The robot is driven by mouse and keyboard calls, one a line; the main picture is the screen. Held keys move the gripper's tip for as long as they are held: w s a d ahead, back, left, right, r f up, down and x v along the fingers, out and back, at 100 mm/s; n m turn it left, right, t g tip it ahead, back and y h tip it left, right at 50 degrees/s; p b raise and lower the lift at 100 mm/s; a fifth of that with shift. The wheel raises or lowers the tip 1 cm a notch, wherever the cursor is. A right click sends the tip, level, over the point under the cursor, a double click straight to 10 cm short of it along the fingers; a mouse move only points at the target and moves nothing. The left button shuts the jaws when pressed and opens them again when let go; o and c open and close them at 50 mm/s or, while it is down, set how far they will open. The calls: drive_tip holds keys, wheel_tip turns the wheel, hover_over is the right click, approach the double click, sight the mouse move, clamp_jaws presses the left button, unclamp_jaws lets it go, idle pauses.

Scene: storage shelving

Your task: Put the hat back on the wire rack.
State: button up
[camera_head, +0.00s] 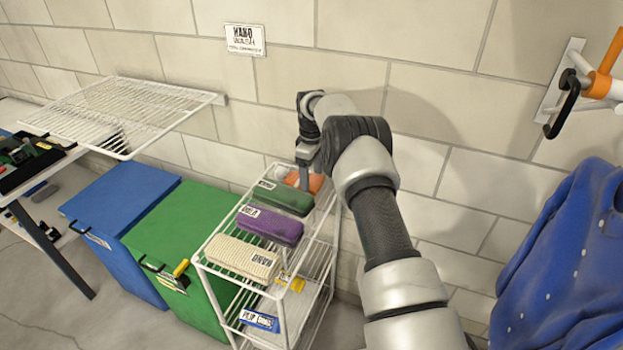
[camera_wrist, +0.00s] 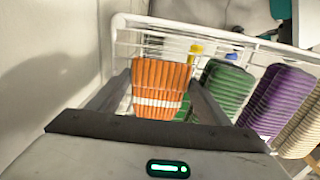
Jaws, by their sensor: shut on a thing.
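The orange ribbed hat (camera_wrist: 161,88), folded with a pale stripe, is between the fingers of my gripper (camera_wrist: 158,95) in the wrist view. In the head view my gripper (camera_head: 304,178) points down at the far end of the white wire rack (camera_head: 205,268), and part of the orange hat (camera_head: 317,183) shows beside it. The hat is over the rack's top shelf, beside the green hat (camera_head: 283,198). I cannot tell whether its underside touches the wires. The rack's rim (camera_wrist: 125,36) also shows in the wrist view.
A purple hat (camera_head: 270,226) and a cream hat (camera_head: 245,259) lie in the row nearer me. The block wall is close behind the rack. A green bin (camera_head: 170,235) and blue bin (camera_head: 120,215) stand left. A blue garment (camera_head: 565,260) hangs right.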

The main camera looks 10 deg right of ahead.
drive_tip(key=shift+f, duration=0.15)
drive_tip(key=o, duration=0.8)
drive_tip(key=shift+c, duration=0.2)
